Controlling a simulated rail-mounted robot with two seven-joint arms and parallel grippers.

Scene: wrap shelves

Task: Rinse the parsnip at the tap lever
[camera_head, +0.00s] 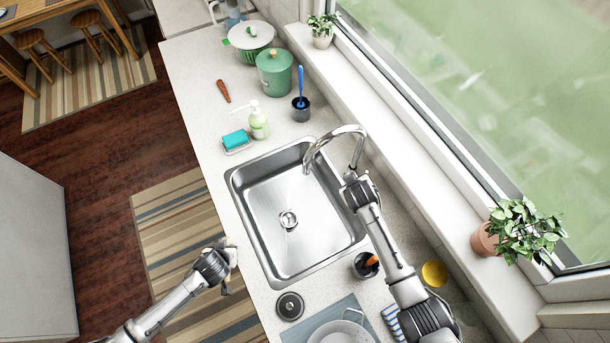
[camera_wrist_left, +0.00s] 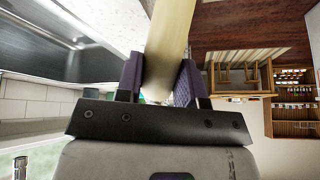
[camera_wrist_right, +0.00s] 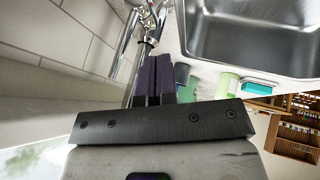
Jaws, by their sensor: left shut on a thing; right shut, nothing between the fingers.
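The parsnip (camera_wrist_left: 170,40), pale cream, is between the fingers of my left gripper (camera_wrist_left: 160,85) in the left wrist view. In the head view my left gripper (camera_head: 230,258) is at the counter's front edge, left of the steel sink (camera_head: 262,170); the parsnip is mostly hidden there. My right gripper (camera_head: 352,182) is shut and empty behind the sink, beside the base of the chrome tap (camera_head: 345,131). The right wrist view shows the shut fingers (camera_wrist_right: 153,78) pointing at the tap's chrome body (camera_wrist_right: 143,42). The lever and any contact are unclear. No water shows under the spout.
A soap bottle (camera_head: 258,124), teal sponge (camera_head: 235,139) and dark cup with a blue brush (camera_head: 300,110) stand beyond the sink. The basin is empty.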

